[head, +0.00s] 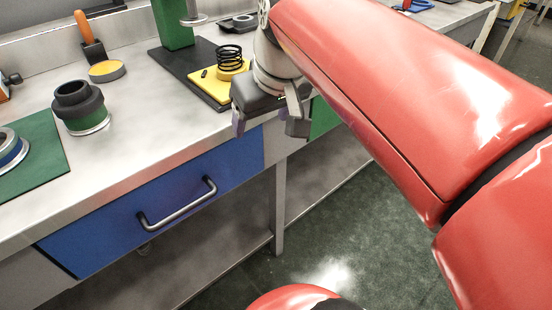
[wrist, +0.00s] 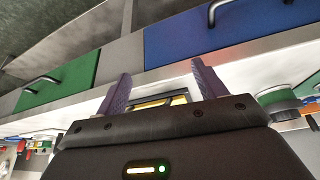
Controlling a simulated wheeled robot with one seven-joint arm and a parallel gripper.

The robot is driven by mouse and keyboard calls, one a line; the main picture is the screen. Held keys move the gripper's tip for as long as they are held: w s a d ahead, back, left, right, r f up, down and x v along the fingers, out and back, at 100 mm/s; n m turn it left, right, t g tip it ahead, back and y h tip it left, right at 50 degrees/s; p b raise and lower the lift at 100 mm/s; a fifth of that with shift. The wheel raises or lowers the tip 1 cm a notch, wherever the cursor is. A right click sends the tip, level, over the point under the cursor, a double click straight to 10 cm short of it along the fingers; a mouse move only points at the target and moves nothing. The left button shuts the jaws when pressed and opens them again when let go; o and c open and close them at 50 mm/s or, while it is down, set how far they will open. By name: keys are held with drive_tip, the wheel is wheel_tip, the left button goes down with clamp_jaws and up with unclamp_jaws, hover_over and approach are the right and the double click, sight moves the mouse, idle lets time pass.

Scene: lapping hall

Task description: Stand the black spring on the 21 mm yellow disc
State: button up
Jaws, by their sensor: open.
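The black spring (head: 230,56) stands upright in the head view. A yellow disc (head: 238,73) shows directly under it, and the spring appears to rest on it. The disc's size cannot be read. Both are over a yellow plate (head: 211,87) on a black base. My gripper (head: 268,122) is open and empty at the bench's front edge, in front and to the right of the spring, pointing down. In the wrist view its two purple-grey fingers (wrist: 161,84) are apart with nothing held between them. The spring is not clear in the wrist view.
A green column (head: 174,24) rises from the black base (head: 178,68) behind the plate. A dark ring-shaped part (head: 78,99), a yellow-topped round tin (head: 106,70) and a green mat (head: 45,158) are to the left. A blue drawer (head: 160,200) is below; the bench between is clear.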

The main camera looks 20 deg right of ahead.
drive_tip(key=s+f+m, duration=0.1)
drive_tip(key=s+f, duration=0.7)
drive_tip(key=f, duration=0.4)
drive_tip(key=shift+s+m+t+h, duration=0.15)
drive_tip(key=shift+m+t+h, duration=0.15)
drive_tip(key=shift+m, duration=0.1)
drive_tip(key=shift+r, duration=0.1)
